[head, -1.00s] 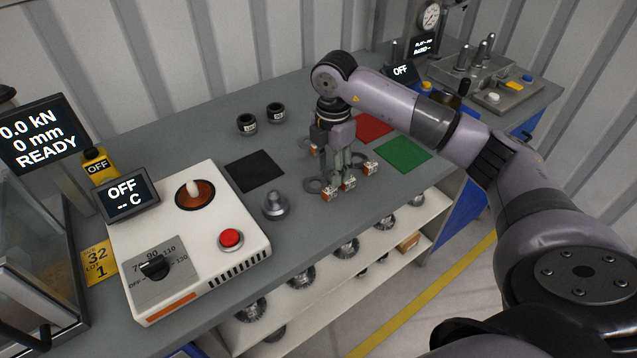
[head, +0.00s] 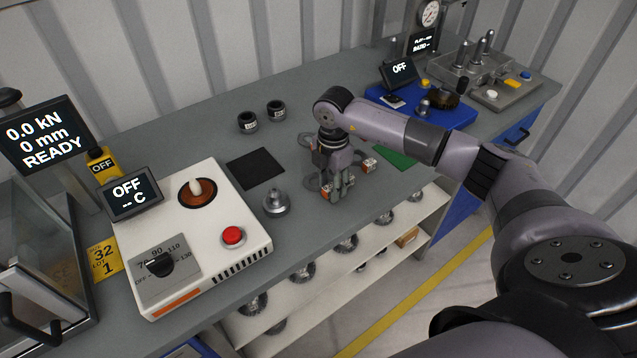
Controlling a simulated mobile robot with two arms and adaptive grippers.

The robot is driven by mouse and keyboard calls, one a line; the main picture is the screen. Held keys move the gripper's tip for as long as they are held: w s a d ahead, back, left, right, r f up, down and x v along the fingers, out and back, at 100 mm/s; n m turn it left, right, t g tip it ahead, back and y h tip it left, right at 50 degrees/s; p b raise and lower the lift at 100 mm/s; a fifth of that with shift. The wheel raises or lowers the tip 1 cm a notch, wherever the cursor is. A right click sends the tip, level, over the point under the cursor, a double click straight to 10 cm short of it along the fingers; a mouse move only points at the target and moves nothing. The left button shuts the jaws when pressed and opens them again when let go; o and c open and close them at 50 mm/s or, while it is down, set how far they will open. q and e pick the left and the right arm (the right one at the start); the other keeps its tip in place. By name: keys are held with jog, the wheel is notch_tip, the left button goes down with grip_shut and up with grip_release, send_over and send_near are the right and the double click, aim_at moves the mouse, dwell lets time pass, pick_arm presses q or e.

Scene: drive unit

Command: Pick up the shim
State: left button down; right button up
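Flat grey ring-shaped shims lie on the bench around my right gripper (head: 338,194), and my fingers partly cover this area. One shim (head: 313,182) shows just left of the fingers, and another ring (head: 306,140) is behind the wrist. Small orange-and-white pieces (head: 369,165) sit beside the rings, one of them close to the fingertips. My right gripper points down with its fingers low at the bench top. I cannot tell the gap between the fingers or whether a shim is between them. My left gripper is out of view.
A silver conical part (head: 276,203) stands left of the gripper, by the white heater box (head: 190,262). A black mat (head: 255,168) and two dark cups (head: 277,110) lie behind. A green mat (head: 395,158) is to the right. The bench's front edge is close.

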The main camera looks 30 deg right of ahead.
grip_shut()
jog(key=shift+r, duration=0.15)
dwell(0.4)
